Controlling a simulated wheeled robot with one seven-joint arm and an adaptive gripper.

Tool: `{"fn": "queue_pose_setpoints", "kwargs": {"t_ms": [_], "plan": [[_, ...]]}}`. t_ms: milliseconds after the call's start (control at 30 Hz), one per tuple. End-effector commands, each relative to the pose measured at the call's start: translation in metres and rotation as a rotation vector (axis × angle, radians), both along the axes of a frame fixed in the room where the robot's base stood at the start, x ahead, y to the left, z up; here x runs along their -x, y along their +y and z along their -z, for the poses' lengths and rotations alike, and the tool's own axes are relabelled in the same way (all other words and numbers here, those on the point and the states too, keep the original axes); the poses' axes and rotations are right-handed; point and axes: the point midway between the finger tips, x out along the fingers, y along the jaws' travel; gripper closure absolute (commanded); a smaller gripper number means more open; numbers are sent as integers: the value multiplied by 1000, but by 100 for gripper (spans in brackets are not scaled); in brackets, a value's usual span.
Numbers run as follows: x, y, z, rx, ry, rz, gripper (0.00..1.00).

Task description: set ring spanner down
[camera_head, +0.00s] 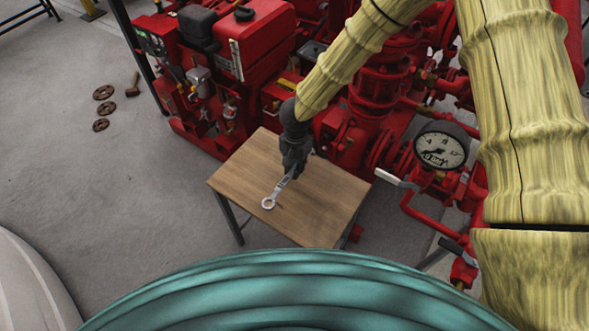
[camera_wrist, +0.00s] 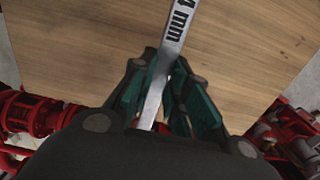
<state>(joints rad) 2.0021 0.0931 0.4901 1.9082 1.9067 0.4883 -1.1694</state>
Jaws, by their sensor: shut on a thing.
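A silver ring spanner (camera_head: 277,192) shows over the wooden table (camera_head: 239,178), its ring end pointing to the lower left in the head view. My gripper (camera_head: 291,165) is shut on the spanner's shank. In the wrist view the spanner (camera_wrist: 176,35) runs up from between the two fingers (camera_wrist: 158,100), and the marking "4 mm" is readable on it. The wooden table top (camera_wrist: 90,45) fills the background there. The spanner's other end is hidden by my gripper. I cannot tell whether the spanner touches the table top.
The rest of the table top is bare. A red pumpset (camera_head: 375,125) stands close behind and right of the table, with a pressure gauge (camera_head: 440,150) and pipes. Handwheels (camera_head: 103,92) and a hammer (camera_head: 133,85) lie on the floor at the left. Open floor is left of the table.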

Motion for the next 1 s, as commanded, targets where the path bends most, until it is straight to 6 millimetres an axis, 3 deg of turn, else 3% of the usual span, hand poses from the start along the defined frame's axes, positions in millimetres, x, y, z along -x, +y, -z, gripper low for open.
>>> {"fn": "queue_pose_setpoints", "kwargs": {"t_ms": [267,600,967,1000], "plan": [[-7,3,6,2,1,-2,100],[-7,3,35,1,1,-1,100],[-7,3,38,-1,1,-1,100],[-7,3,38,-1,1,-1,78]]}}
